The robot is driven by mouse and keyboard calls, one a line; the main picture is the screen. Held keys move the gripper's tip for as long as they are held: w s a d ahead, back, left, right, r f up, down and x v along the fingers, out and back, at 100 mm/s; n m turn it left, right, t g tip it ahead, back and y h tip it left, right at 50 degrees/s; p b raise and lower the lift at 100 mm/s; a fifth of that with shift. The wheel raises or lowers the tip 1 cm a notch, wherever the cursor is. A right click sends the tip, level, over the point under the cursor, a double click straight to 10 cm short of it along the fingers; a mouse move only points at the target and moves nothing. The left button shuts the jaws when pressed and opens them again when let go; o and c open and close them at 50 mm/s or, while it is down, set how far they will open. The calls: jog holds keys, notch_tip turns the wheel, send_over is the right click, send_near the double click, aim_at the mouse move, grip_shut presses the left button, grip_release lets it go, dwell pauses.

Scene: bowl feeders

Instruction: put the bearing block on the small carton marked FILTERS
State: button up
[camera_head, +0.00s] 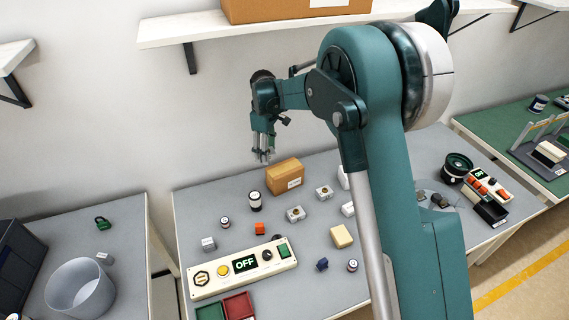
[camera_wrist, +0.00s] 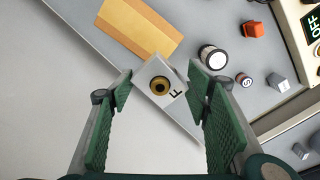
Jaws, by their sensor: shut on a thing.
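My gripper (camera_head: 262,156) hangs over the back edge of the table, a little left of and above a small brown carton (camera_head: 284,175). In the wrist view my gripper (camera_wrist: 160,92) is shut on the bearing block (camera_wrist: 153,72), a pale grey block with a dark brass-ringed hole and a letter F. The block is tilted and held between the green finger pads. The carton (camera_wrist: 140,27) lies beyond the block in the wrist view, apart from it. The carton has a pale label in the head view, too small to read. The block is barely discernible in the head view.
Several small parts stand in front of the carton, among them a black-and-white cylinder (camera_head: 255,201), an orange cube (camera_head: 260,229) and two grey blocks with holes (camera_head: 295,214) (camera_head: 324,192). A control box reading OFF (camera_head: 243,267) is nearer. A shelf (camera_head: 185,28) bears a larger carton (camera_head: 290,9).

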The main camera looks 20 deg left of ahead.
notch_tip(320, 180, up, 3)
jog(key=p, duration=0.2)
send_over(285, 168)
jog(key=shift+w+a, duration=0.1)
jog(key=shift+f, duration=0.15)
jog(key=shift+f, duration=3.05)
jog(key=shift+f, duration=0.15)
jog(key=shift+f, duration=1.75)
jog(key=shift+f, duration=0.15)
jog(key=o, duration=1)
